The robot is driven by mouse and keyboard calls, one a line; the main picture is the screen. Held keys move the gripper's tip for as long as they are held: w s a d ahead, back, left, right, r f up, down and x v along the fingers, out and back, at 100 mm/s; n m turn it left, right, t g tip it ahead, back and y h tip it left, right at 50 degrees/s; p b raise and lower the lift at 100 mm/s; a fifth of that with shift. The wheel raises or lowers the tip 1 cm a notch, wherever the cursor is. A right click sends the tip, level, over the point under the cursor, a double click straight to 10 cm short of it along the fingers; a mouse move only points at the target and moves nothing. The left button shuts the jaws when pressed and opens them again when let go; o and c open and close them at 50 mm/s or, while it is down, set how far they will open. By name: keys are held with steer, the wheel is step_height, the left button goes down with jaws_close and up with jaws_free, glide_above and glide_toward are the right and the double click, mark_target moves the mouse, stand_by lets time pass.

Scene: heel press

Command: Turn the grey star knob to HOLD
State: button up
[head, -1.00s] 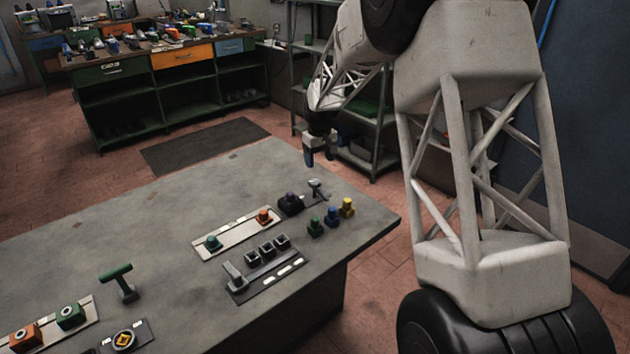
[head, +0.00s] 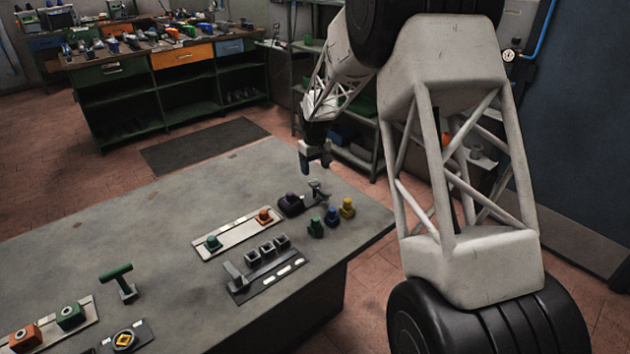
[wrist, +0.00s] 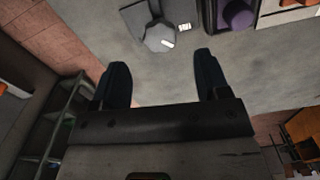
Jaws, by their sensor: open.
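The grey star knob (wrist: 160,38) sits on a dark grey plate (wrist: 133,18) at the top of the wrist view. It has a white mark on its side, and a small white label (wrist: 184,27) is beside it, too small to read. In the head view the knob (head: 316,188) is near the bench's far right edge. My gripper (head: 315,165) is open and empty above and behind it, apart from it. In the wrist view my two dark fingers (wrist: 160,64) point toward the knob with a gap between them.
A purple knob on a dark base (head: 291,203) stands just left of the star knob. Green, blue and yellow knobs (head: 332,216) stand just in front. A pale panel (head: 235,236) and a dark switch panel (head: 266,277) lie nearer. The bench (head: 200,205) is clear at the left back.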

mark_target(315, 182)
steer(key=shift+f, duration=2.9)
steer(key=shift+c, duration=0.2)
steer(key=c, duration=1.2)
steer(key=shift+c, duration=0.2)
